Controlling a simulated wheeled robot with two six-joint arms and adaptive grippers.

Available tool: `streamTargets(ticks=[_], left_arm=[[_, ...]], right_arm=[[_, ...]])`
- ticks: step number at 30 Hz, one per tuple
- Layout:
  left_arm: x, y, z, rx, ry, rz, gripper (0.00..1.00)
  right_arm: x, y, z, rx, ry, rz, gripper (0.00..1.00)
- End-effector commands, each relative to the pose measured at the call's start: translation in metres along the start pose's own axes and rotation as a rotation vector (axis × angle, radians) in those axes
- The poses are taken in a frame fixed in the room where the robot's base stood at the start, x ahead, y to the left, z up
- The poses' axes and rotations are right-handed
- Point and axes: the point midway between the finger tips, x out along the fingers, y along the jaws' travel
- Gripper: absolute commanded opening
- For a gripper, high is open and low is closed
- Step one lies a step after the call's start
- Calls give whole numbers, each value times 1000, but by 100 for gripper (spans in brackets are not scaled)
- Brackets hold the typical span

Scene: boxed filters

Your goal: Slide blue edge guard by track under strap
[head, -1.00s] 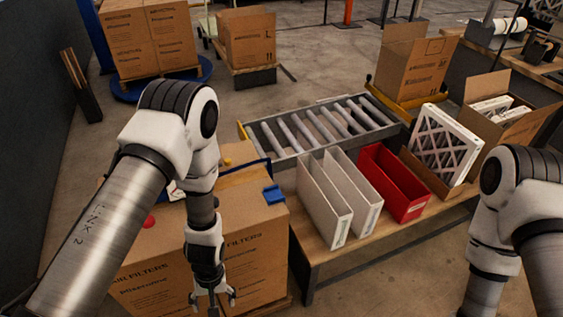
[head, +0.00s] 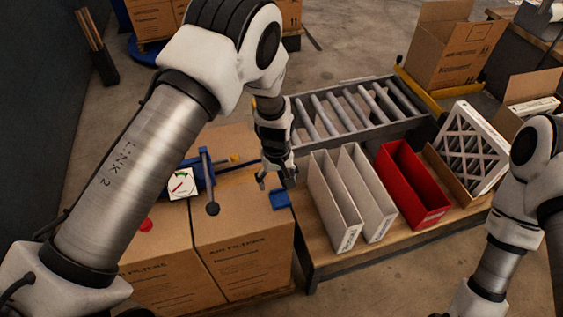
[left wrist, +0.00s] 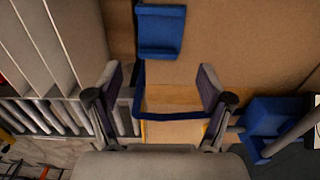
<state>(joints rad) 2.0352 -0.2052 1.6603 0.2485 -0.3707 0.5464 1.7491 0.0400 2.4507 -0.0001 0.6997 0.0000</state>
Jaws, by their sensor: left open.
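A small blue edge guard (head: 280,199) sits on the top right edge of a strapped carton (head: 245,235), on the side nearest the roller track (head: 345,112). It also shows at the top of the left wrist view (left wrist: 160,32). My left gripper (head: 277,184) is open and empty just behind and above the guard. In the left wrist view its fingers (left wrist: 158,82) are spread below the guard, apart from it. A dark blue strap (left wrist: 175,116) runs across the carton top between the fingertips. My right arm shows at the right, but its gripper is out of view.
A blue strapping tool (head: 205,176) and a white card (head: 180,183) are on the cartons, left of my gripper. More cartons stand behind.

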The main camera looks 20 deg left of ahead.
Motion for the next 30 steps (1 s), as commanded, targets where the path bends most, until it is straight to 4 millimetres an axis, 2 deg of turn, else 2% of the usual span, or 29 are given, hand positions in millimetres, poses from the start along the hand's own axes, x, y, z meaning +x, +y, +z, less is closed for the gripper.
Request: streamTargets(ticks=[3,6,9,15,17,18,21,30], left_arm=[[24,2,-2,0,-5,-1,80],[37,3,-4,0,-6,-1,80],[44,3,-4,0,-6,-1,80],[44,3,-4,0,-5,0,80],[44,3,-4,0,-5,0,62],[44,3,-4,0,-5,0,48],[44,3,-4,0,-5,-1,16],[46,3,-5,0,-5,0,15]], right_arm=[[-6,0,0,0,0,0,40],[-6,0,-1,0,1,0,40],[-6,0,-1,0,3,0,40],[-6,0,-1,0,2,0,40],[-6,0,-1,0,1,0,40],[-6,0,0,0,1,0,40],[-6,0,-1,0,2,0,40],[-4,0,-1,0,2,0,40]])
